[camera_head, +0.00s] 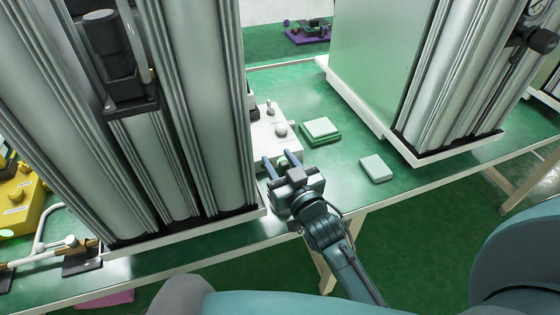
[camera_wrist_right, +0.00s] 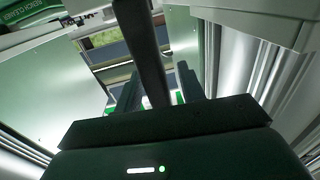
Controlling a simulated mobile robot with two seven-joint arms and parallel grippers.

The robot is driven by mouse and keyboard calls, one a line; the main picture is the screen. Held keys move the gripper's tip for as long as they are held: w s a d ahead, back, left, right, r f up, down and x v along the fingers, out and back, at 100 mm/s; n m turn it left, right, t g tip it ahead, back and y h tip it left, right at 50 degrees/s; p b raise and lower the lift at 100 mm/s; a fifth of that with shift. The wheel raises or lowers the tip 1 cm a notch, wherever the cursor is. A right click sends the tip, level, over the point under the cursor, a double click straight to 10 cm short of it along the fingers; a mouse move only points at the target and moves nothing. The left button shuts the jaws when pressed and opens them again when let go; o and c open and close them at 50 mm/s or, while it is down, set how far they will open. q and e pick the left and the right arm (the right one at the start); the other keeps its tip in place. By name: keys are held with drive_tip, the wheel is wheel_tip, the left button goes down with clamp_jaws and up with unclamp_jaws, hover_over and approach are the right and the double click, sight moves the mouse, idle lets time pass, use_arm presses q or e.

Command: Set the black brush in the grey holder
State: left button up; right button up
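My right gripper (camera_head: 279,160) reaches in at the centre of the head view, over the near edge of the green bench and close to a white device. I cannot make out the black brush or the grey holder for certain in either view. My left gripper is not in view.
Tall metal columns (camera_head: 200,100) stand left of the gripper, and another cabinet (camera_head: 380,60) stands back right. A white device with knobs (camera_head: 262,125), a pale block on a green pad (camera_head: 320,127) and a loose pale block (camera_head: 376,168) are nearby. Bench between the blocks is clear.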

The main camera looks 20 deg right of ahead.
drive_tip(key=shift+r, duration=0.2)
drive_tip(key=s+d, duration=0.2)
drive_tip(key=s, duration=1)
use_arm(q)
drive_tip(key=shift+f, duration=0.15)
use_arm(e)
drive_tip(key=s+a+f+n+g+y, duration=0.1)
drive_tip(key=s+a+f+g, duration=0.3)
drive_tip(key=f, duration=0.7)
drive_tip(key=s+g+y, duration=0.1)
drive_tip(key=s+g, duration=0.1)
drive_tip(key=s, duration=0.1)
drive_tip(key=shift+a+f+n+g, duration=0.2)
drive_tip(key=shift+n+g, duration=0.1)
